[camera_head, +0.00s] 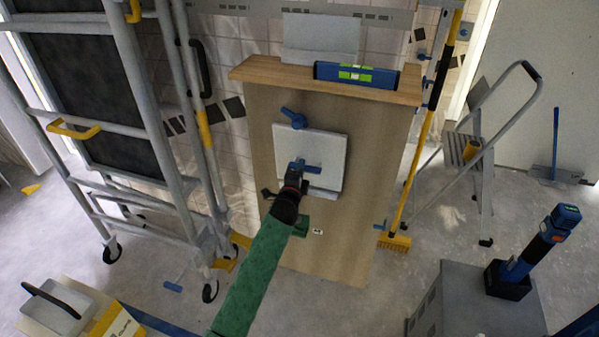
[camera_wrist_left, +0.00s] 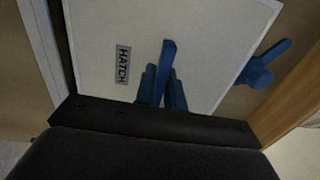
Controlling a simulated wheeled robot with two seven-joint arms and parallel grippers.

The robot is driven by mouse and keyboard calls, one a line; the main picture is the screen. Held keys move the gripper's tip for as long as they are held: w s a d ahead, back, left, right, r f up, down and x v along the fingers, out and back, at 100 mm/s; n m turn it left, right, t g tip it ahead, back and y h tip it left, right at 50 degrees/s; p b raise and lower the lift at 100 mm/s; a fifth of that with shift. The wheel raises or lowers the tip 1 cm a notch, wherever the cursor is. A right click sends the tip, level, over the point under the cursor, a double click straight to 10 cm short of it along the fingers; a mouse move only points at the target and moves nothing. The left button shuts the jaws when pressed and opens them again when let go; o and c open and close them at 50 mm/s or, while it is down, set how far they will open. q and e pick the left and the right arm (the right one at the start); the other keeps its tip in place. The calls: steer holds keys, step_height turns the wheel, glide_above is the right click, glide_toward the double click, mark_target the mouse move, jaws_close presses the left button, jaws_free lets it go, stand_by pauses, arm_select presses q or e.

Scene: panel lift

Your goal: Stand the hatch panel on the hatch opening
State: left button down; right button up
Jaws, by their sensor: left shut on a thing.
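The hatch panel (camera_head: 333,145) is a pale flat plate against the front of a wooden cabinet. In the left wrist view the panel (camera_wrist_left: 98,60) carries a HATCH label and a blue handle (camera_wrist_left: 168,55). My left gripper (camera_head: 298,178) is shut on this handle. In the left wrist view its blue fingers (camera_wrist_left: 162,88) close around the handle's lower part. A blue latch (camera_head: 293,118) sits above the panel's upper left corner. The panel covers the hatch opening from view. I cannot tell whether the panel touches the cabinet. My right gripper is not in view.
The wooden cabinet (camera_head: 350,245) has a blue level (camera_head: 356,75) on top. A scaffold (camera_head: 150,120) stands at left, a broom (camera_head: 415,170) and a step ladder (camera_head: 480,150) at right. A grey box (camera_head: 465,305) with a blue tool stands at lower right.

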arm_select(q)
steer(key=shift+w+d+r, duration=0.1)
steer(key=shift+w+r, duration=0.05)
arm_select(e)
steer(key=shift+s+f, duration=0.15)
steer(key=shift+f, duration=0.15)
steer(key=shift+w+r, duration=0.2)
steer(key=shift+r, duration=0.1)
arm_select(q)
steer(key=shift+w+d+r+g+p, duration=0.1)
steer(key=shift+w+r+g+p, duration=0.2)
steer(key=shift+p, duration=1.15)
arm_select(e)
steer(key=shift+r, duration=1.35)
arm_select(q)
steer(key=shift+f+y+p, duration=0.15)
steer(key=shift+y+p, duration=0.15)
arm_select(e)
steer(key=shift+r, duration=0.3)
arm_select(q)
steer(key=shift+f, duration=0.25)
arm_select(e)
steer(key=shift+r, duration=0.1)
arm_select(q)
steer(key=shift+f+b, duration=0.4)
steer(key=shift+f, duration=0.55)
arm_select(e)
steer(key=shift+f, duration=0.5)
arm_select(q)
steer(key=shift+w+f, duration=0.1)
